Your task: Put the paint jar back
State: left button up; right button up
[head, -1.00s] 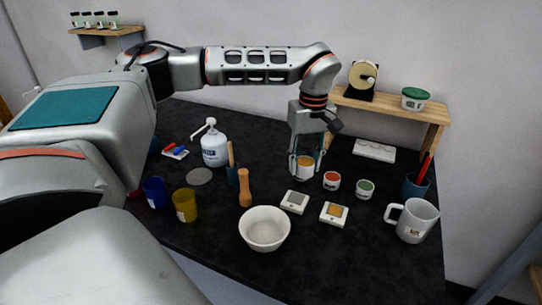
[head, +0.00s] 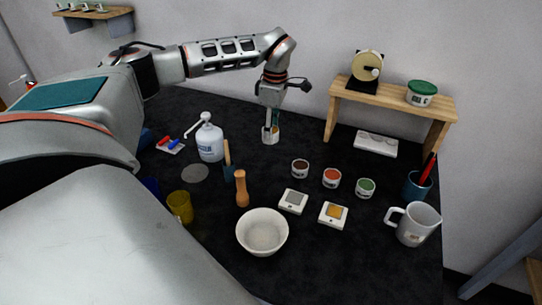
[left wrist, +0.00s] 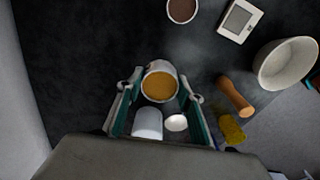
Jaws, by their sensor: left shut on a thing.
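A white paint jar with ochre paint (left wrist: 160,86) is between the fingers of my left gripper (left wrist: 159,96) in the left wrist view. In the head view my left gripper (head: 270,127) is shut on this jar (head: 270,137), behind and right of the pump bottle. I cannot tell whether the jar touches the table. Three other open jars stand in a row to the right: dark brown (head: 300,168), red-orange (head: 332,178) and green (head: 366,187). The brown jar also shows in the left wrist view (left wrist: 182,9). My right gripper is not in view.
The white pump bottle (head: 210,143) stands near the held jar. A wooden shelf (head: 390,97) with a green-lidded tub (head: 422,93) is at the back right. A bowl (head: 262,232), mug (head: 416,224) and wooden handle (head: 242,190) stand nearer. Dark table is clear between held jar and brown jar.

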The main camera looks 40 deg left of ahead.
aim_at(270, 164)
pick_arm(q)
notch_tip(270, 164, down, 10)
jog(key=shift+f, duration=0.15)
dwell(0.4)
jog(key=shift+f, duration=0.2)
jog(key=o, duration=1.3)
jog(key=r, duration=1.2)
jog(key=shift+w+d+r, duration=0.15)
jog(key=shift+d+r, duration=0.05)
jog(key=shift+d, duration=0.15)
jog(key=shift+f, duration=0.1)
